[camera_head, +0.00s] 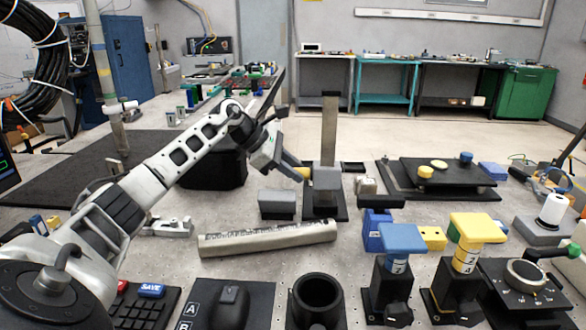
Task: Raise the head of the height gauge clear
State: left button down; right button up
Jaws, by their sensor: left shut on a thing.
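My left gripper (301,172) reaches in from the upper left and is shut at a small yellow part on the head's left side. The fingertips are small here, and the exact contact is partly hidden. My right gripper is not in view.
A long pale grey bar (268,240) lies in front of the gauge, and a grey block (276,204) is left of its base. Blue-topped (402,238) and yellow-topped (478,227) stands are at front right. A black cup (317,297) stands in front.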

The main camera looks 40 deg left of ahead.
pick_arm(q)
notch_tip(320, 180, up, 9)
jog(key=p, duration=0.5)
jog(key=shift+f, duration=0.1)
jog(key=shift+r+p, duration=0.3)
jog(key=shift+p, duration=0.05)
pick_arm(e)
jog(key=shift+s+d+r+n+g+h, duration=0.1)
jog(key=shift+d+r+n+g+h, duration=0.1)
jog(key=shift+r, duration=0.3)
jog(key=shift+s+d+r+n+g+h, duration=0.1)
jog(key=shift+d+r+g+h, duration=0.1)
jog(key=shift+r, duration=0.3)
pick_arm(q)
jog(key=c, duration=1.2)
grip_release()
